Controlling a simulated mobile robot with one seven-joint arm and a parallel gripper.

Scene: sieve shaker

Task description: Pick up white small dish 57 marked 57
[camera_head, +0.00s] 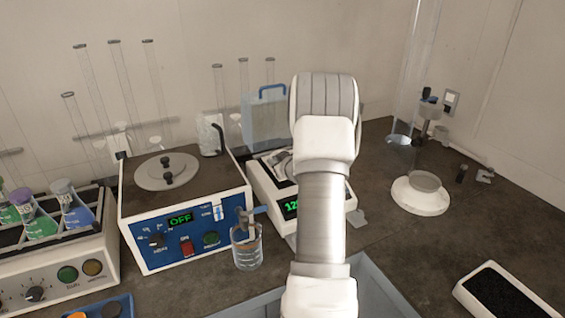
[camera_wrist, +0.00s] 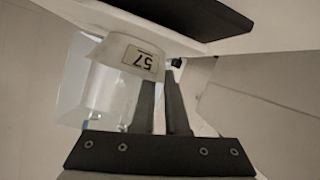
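The white small dish (camera_wrist: 115,50), with a label reading 57 upside down, shows in the wrist view at upper left of centre. My gripper (camera_wrist: 165,76) has its two dark fingers close together with a narrow gap. The dish's right edge lies at the fingertips, and the fingers look closed on its wall; the exact contact is hard to see. In the head view my arm hides the gripper, and I cannot make out the marked dish there.
A balance (camera_head: 262,190) with a green display stands just left of my arm. A blue control box (camera_head: 185,225), a beaker (camera_head: 246,252) and a flask rack (camera_head: 60,275) are further left. A round white stand (camera_head: 420,200) and a black-topped pad (camera_head: 500,292) are right, with clear bench between.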

